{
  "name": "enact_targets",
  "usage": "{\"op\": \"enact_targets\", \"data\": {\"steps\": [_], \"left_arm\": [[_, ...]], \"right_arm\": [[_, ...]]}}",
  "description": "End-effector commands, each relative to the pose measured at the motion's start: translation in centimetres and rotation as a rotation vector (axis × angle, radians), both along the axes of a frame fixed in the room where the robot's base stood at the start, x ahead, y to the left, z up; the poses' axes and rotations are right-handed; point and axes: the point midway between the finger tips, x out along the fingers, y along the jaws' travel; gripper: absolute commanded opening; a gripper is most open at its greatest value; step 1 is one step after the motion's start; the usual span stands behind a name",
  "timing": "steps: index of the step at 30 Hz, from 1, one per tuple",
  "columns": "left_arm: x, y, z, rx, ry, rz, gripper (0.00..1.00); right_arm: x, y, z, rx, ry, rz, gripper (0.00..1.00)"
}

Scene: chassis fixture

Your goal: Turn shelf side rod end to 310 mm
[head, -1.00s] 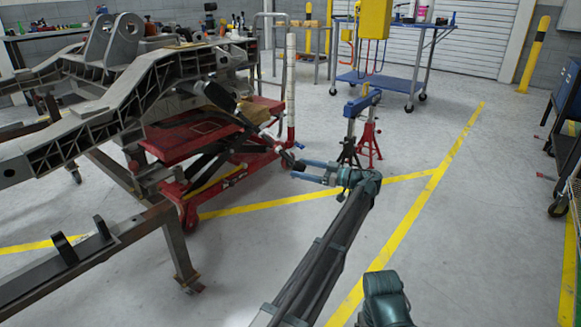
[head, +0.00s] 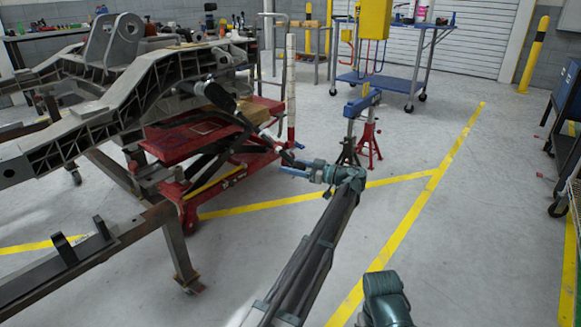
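A rod with a dark cylinder body (head: 220,97) slants down to the right from the chassis frame. Its thin shaft runs to a small dark rod end (head: 288,158). My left gripper (head: 294,166) is at the rod end, with blue fingers pointing left. One finger lies lower and in front, and the other is partly hidden behind the rod end. I cannot tell whether the fingers touch or clamp it. No length scale is readable. My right gripper is out of view; only a part of my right arm shows at the bottom.
The grey chassis frame (head: 97,110) stands at the left over a red lift table (head: 185,140). A steel beam stand (head: 90,260) is at lower left. A blue-topped stand (head: 362,102) and a red jack stand (head: 369,143) stand just behind the gripper.

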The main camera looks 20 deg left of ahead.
Motion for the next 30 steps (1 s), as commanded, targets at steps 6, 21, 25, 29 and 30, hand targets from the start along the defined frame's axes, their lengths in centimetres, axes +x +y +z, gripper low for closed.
{"op": "enact_targets", "data": {"steps": [6,21,25,29,30], "left_arm": [[0.0,0.0,0.0,0.0,0.0,0.0,0.0],[0.0,-0.1,-0.2,0.059,0.161,0.081,0.0],[-0.1,-0.1,-0.1,0.09,0.246,0.123,0.0],[-0.2,-0.1,0.0,0.119,0.327,0.163,0.0],[-0.3,-0.1,0.0,0.128,0.349,0.174,0.0]], "right_arm": [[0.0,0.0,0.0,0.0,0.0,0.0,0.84],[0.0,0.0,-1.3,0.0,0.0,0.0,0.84],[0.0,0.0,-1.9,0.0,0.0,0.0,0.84],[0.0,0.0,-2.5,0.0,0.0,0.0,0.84],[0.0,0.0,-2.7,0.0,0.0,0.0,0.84]]}}
